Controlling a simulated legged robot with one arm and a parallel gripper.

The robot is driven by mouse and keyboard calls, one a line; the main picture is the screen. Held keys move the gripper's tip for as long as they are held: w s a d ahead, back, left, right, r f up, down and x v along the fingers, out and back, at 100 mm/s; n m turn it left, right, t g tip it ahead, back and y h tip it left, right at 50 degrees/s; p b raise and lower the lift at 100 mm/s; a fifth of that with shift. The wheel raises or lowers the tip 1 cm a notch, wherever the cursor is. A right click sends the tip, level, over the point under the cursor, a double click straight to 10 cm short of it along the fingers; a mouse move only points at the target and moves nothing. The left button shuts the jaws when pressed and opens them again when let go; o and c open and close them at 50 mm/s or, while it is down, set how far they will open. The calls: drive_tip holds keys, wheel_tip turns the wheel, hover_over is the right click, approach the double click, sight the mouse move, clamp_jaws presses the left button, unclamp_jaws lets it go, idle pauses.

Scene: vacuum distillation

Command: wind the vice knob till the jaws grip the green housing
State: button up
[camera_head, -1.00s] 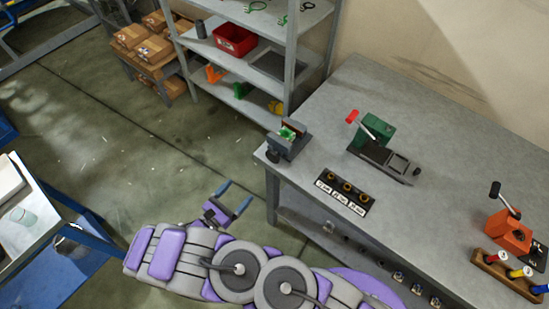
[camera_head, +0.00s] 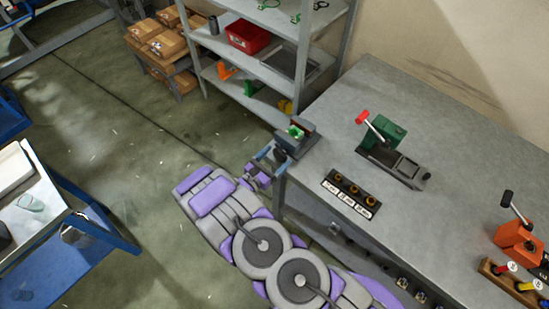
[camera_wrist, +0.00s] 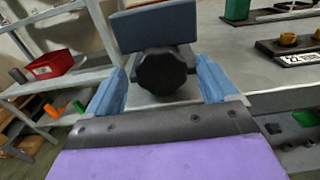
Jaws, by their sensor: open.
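The vice (camera_head: 298,140) sits at the near-left corner of the grey bench, with the green housing (camera_head: 296,131) between its jaws. Whether the jaws touch the housing cannot be told. The dark vice knob (camera_head: 280,155) faces my gripper. In the wrist view the black lobed knob (camera_wrist: 162,72) is centred under the blue-grey vice body (camera_wrist: 155,25), which hides the housing there. My gripper (camera_head: 270,157) is open at the knob; in the wrist view its two blue fingers (camera_wrist: 160,85) stand on either side of the knob, with a gap on each side.
On the bench (camera_head: 420,110) are a green lever press (camera_head: 385,135), a black plate with several brass rings (camera_head: 350,194) and an orange lever tool (camera_head: 518,240). A shelf rack (camera_head: 255,105) stands behind the vice. A blue cart (camera_head: 100,225) is at the left.

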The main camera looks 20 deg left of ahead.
drive_tip(key=shift+w+d, duration=0.1)
drive_tip(key=shift+w, duration=0.05)
drive_tip(key=c, duration=1)
drive_tip(key=shift+m, duration=0.6)
drive_tip(key=shift+m, duration=0.8)
drive_tip(key=shift+m+b, duration=0.65)
drive_tip(key=shift+m, duration=0.85)
